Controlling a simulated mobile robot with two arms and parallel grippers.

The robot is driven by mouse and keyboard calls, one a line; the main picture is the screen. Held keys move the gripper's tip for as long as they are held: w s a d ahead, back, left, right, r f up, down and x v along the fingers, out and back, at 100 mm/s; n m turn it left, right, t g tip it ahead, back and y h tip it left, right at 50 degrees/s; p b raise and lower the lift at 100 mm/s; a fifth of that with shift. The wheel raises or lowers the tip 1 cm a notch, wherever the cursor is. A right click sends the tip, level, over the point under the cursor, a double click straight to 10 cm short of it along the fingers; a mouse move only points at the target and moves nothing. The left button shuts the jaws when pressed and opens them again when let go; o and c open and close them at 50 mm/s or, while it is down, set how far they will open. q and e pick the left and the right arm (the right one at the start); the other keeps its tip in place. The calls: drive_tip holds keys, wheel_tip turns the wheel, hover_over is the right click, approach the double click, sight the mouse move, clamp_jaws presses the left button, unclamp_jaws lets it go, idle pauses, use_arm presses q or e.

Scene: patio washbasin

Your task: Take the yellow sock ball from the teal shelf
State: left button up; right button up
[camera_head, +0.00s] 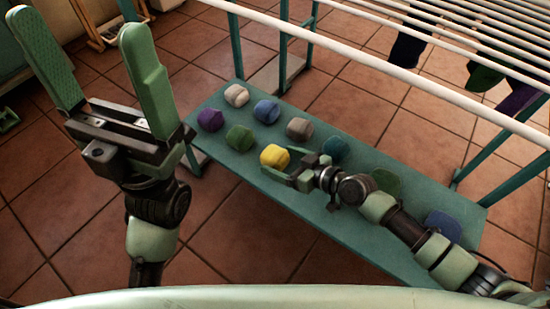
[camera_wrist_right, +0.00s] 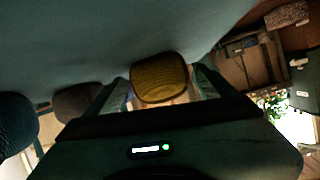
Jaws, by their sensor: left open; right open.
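The yellow sock ball (camera_head: 274,157) lies on the teal shelf (camera_head: 320,212), among other sock balls. My right gripper (camera_head: 287,165) is low over the shelf, right at the yellow ball. In the right wrist view the yellow ball (camera_wrist_right: 159,78) sits between the two fingers of my right gripper (camera_wrist_right: 160,88), which are open on either side of it. I cannot tell whether a finger touches it. My left gripper (camera_head: 80,28) is open and empty, raised at the left, away from the shelf.
Nearby on the shelf are a green ball (camera_head: 240,138), a grey-brown ball (camera_head: 299,129), a blue ball (camera_head: 266,111), a purple ball (camera_head: 210,119) and a teal ball (camera_head: 335,149). A drying rack with white bars (camera_head: 400,72) stands behind, with socks hanging on it.

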drive_tip(key=shift+c, duration=0.4)
drive_tip(key=c, duration=1.4)
